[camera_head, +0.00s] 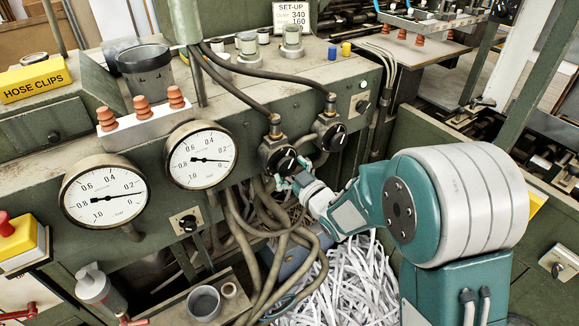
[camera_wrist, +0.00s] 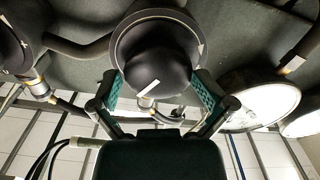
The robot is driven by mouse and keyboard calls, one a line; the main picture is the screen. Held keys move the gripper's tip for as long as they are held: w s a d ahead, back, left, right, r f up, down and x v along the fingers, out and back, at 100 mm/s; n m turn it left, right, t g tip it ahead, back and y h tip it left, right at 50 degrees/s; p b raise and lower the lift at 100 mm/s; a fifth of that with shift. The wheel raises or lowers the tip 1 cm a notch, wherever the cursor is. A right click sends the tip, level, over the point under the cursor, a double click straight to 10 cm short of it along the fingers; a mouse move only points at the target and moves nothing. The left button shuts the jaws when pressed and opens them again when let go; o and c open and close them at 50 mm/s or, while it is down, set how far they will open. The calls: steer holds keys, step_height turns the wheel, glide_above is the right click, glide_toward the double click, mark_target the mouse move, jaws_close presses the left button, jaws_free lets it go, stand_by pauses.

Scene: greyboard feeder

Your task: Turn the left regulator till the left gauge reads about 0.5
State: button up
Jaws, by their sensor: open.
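The left regulator (camera_head: 278,159) is a black round knob with a white pointer line on the green panel. In the wrist view this knob (camera_wrist: 158,68) fills the centre, its white line slanting. My gripper (camera_head: 287,180) is at its lower front. In the wrist view my gripper (camera_wrist: 158,86) is open, with a green pad on each side of the knob; contact cannot be told. The left gauge (camera_head: 103,194) has its needle pointing right, a little below the 0.2 mark, roughly 0.1 to 0.2.
The right regulator (camera_head: 329,134) sits close at the right, and also shows in the wrist view (camera_wrist: 14,45). The right gauge (camera_head: 201,155) reads below 0.2. Hoses (camera_head: 250,220) hang under the knobs, above shredded paper (camera_head: 350,285).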

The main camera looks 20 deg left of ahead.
steer(key=shift+w+a, duration=0.4)
steer(key=shift+a, duration=0.35)
steer(key=shift+c, duration=1.3)
steer(key=c, duration=0.5)
steer(key=shift+d, duration=0.3)
steer(key=shift+c, duration=1.2)
steer(key=shift+d, duration=0.15)
steer(key=shift+m, duration=0.3)
